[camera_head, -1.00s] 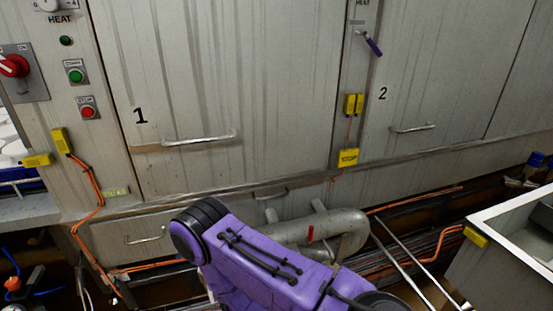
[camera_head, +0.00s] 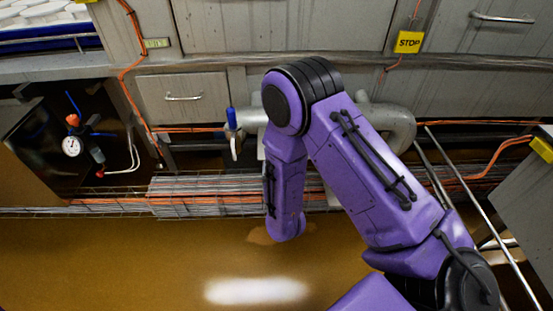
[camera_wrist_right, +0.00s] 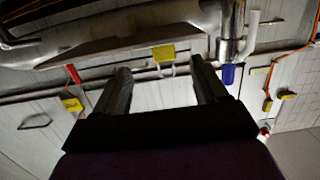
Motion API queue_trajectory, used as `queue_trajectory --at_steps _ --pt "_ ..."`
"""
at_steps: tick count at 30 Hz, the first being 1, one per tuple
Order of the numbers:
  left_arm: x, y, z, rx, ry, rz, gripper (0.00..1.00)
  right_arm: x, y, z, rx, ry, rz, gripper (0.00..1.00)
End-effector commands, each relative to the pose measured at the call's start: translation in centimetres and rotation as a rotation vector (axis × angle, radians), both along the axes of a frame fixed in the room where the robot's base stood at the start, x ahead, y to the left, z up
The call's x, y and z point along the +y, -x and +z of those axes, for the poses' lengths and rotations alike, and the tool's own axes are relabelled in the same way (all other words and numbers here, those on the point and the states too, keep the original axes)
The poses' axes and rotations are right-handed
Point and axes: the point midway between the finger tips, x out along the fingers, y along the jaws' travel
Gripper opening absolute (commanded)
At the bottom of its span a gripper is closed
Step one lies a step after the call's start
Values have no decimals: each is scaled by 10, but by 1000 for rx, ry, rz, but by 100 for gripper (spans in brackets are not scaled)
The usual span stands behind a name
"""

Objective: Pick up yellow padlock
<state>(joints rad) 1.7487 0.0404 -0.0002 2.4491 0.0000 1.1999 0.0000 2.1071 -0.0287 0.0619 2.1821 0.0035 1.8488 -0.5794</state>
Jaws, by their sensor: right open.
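In the right wrist view, a small yellow block (camera_wrist_right: 163,53) with two pale prongs below it looks like the yellow padlock. It shows in the gap between the fingertips of my right gripper (camera_wrist_right: 159,69), at a pale rail. The gripper is open and nothing is between its fingers; I cannot tell how far beyond them the block is. In the head view my purple right arm reaches in from the lower right, its gripper out of sight. I cannot pick out the padlock there. My left gripper is in neither view.
A thick grey pipe (camera_head: 395,125) runs behind my arm. A blue-handled valve (camera_head: 232,120) stands left of it, and a gauge (camera_head: 71,146) farther left. The brown floor (camera_head: 130,255) at lower left is clear.

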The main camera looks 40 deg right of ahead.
Motion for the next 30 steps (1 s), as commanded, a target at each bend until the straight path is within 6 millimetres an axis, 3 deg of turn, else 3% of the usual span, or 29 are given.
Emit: queue_trajectory --at_steps 1,6,19,28,29,30 --pt "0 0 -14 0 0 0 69 -1 -8 0 -43 20 -10 72" --pt "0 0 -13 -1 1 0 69 -15 -35 13 -77 39 -25 72" --pt "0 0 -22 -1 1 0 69 -49 -93 9 -72 37 -21 72" --pt "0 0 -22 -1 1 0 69 -54 -103 10 -69 37 -18 72" --pt "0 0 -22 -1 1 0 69 -54 -103 10 -69 37 -18 69" --pt "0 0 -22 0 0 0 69 -54 -103 10 -69 37 -18 56"
